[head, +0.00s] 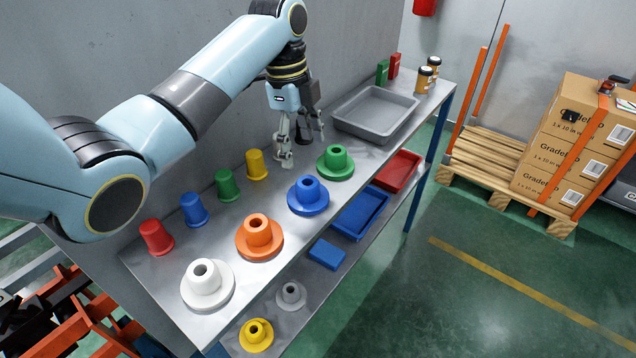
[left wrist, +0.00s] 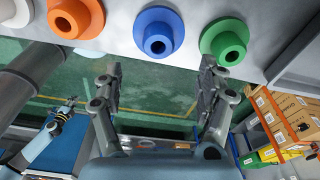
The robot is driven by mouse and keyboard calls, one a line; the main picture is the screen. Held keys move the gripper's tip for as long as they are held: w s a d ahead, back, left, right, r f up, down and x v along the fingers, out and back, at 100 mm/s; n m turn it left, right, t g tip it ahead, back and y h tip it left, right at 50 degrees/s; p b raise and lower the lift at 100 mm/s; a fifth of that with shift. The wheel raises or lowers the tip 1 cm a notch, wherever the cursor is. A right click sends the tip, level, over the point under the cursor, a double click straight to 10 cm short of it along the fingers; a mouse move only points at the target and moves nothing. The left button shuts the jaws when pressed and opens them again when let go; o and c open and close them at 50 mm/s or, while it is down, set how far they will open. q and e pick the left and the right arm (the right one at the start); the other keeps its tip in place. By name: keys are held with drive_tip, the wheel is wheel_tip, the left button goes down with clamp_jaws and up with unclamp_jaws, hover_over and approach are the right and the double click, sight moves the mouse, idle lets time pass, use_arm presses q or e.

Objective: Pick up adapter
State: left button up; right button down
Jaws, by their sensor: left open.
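Several flanged, hollow pieces stand on the grey upper shelf: white (head: 207,284), orange (head: 259,238), blue (head: 308,196) and green (head: 335,163). The frames do not show which one the task calls the adapter. My left gripper (head: 302,148) points down, open and empty, above the shelf, left of the green piece and behind the blue one. In the left wrist view its open fingers (left wrist: 158,75) have nothing between them; the orange (left wrist: 75,15), blue (left wrist: 158,30) and green (left wrist: 228,42) pieces lie beyond. What may be my right gripper (left wrist: 70,103) is small there.
Red (head: 157,237), blue (head: 194,210), green (head: 227,185) and yellow (head: 257,165) tapered cups line the back. A grey tray (head: 376,113) stands at the far end. The lower shelf holds red (head: 398,171) and blue (head: 361,213) trays. Floor at right is free before a pallet (head: 490,165).

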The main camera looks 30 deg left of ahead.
use_arm(q)
hover_over(308, 183)
drive_tip(key=s, duration=0.1)
wheel_tip(308, 183, down, 4)
drive_tip(key=shift+s+a+f, duration=0.15)
drive_tip(key=shift+f, duration=0.4)
drive_tip(key=f, duration=0.2)
drive_tip(key=d+f, duration=0.1)
drive_tip(key=f, duration=0.1)
drive_tip(key=shift+w+f+p, duration=0.2)
drive_tip(key=shift+f+p, duration=0.1)
use_arm(e)
drive_tip(key=shift+s+r, duration=0.3)
drive_tip(key=shift+s, duration=0.5)
use_arm(q)
drive_tip(key=shift+c, duration=0.4)
use_arm(e)
drive_tip(key=shift+s, duration=0.1)
use_arm(q)
drive_tip(key=c, duration=1.3)
use_arm(e)
drive_tip(key=shift+s, duration=0.3)
use_arm(q)
drive_tip(key=shift+o, duration=0.2)
drive_tip(key=shift+r, duration=0.15)
